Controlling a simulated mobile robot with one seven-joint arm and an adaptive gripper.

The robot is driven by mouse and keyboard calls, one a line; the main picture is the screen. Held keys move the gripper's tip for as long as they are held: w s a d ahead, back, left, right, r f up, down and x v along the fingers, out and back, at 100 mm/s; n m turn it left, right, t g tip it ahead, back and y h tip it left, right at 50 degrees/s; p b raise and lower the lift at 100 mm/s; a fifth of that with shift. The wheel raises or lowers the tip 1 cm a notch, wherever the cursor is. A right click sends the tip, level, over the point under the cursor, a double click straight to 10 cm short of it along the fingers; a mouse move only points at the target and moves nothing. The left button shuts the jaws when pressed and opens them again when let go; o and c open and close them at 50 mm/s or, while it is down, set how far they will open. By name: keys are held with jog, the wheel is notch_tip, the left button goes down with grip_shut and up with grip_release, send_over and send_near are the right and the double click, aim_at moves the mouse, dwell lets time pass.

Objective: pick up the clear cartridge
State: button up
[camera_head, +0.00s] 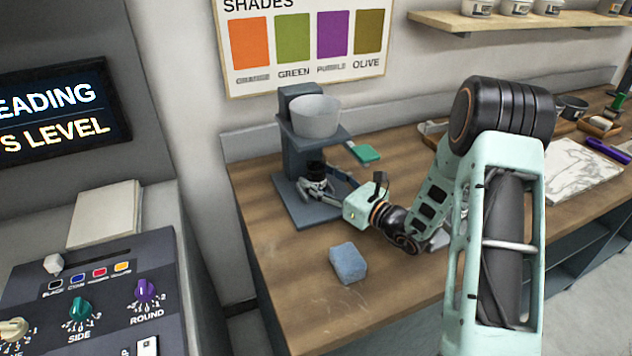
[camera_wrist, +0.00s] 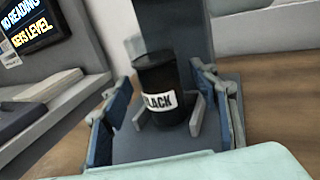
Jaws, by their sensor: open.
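A dark cylinder with a white label reading "BLACK" (camera_wrist: 157,85) stands upright on the grey base of a stand. It also shows as a dark shape in the head view (camera_head: 315,168), partly hidden by my gripper. My gripper (camera_wrist: 166,112) is open, with one finger on each side of this cylinder; I cannot tell whether they touch it. In the head view my gripper (camera_head: 314,187) reaches in low at the stand. I cannot make out a cartridge that is surely clear. A pale, see-through-looking patch (camera_wrist: 134,46) lies behind the dark cylinder, but I cannot tell what it is.
The grey stand (camera_head: 294,150) carries a white bowl (camera_head: 315,116) above the cylinder. A blue sponge (camera_head: 348,262) sits on the wooden bench (camera_head: 290,285) nearer me. Bench around the sponge is clear.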

jog(key=shift+x, duration=0.85)
jog(key=shift+c, duration=0.4)
jog(key=c, duration=1.3)
jog(key=shift+r, duration=0.2)
